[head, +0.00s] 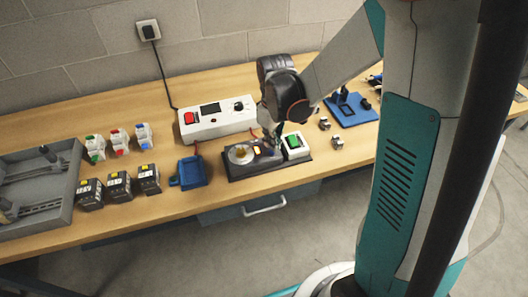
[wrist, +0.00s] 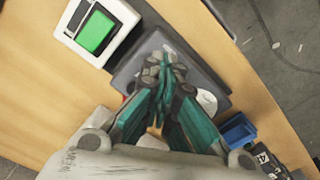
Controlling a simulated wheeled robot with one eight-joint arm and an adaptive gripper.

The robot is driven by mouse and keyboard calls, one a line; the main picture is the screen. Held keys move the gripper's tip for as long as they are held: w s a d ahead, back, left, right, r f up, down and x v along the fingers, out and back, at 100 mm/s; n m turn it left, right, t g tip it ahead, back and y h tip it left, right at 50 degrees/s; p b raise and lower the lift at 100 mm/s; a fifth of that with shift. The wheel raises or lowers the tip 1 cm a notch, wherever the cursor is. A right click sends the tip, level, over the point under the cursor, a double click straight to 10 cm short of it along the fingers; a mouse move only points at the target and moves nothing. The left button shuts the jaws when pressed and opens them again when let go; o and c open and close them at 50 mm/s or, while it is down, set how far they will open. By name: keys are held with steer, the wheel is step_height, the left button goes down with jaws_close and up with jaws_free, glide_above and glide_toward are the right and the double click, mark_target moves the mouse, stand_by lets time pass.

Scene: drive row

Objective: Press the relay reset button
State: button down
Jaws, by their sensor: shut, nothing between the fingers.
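My gripper (head: 272,140) points down over the dark base plate (head: 236,172) on the bench. In the wrist view, its fingers (wrist: 165,62) are together and empty above the same plate (wrist: 127,72). The plate carries a round metal part (head: 241,153) and a small orange-yellow piece (head: 257,150). A white box (head: 303,153) with a large green button (head: 293,141) sits at its right end; the button also shows in the wrist view (wrist: 96,31), apart from my fingers. No label marks the relay reset button; my gripper hides part of the plate. I cannot tell whether my fingertips touch anything.
A white power unit (head: 218,123) with a red switch stands behind the plate. Small metal parts (head: 337,143) and a blue stand (head: 352,111) are to the right.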

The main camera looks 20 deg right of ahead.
steer(key=shift+f, duration=0.25)
steer(key=shift+f+b, duration=0.35)
steer(key=shift+b, duration=0.15)
steer(key=shift+f+b, duration=0.6)
steer(key=shift+f, duration=0.1)
steer(key=shift+r, duration=0.15)
step_height(320, 180, up, 8)
steer(key=p, duration=0.5)
steer(key=shift+p, duration=0.35)
stand_by(0.7)
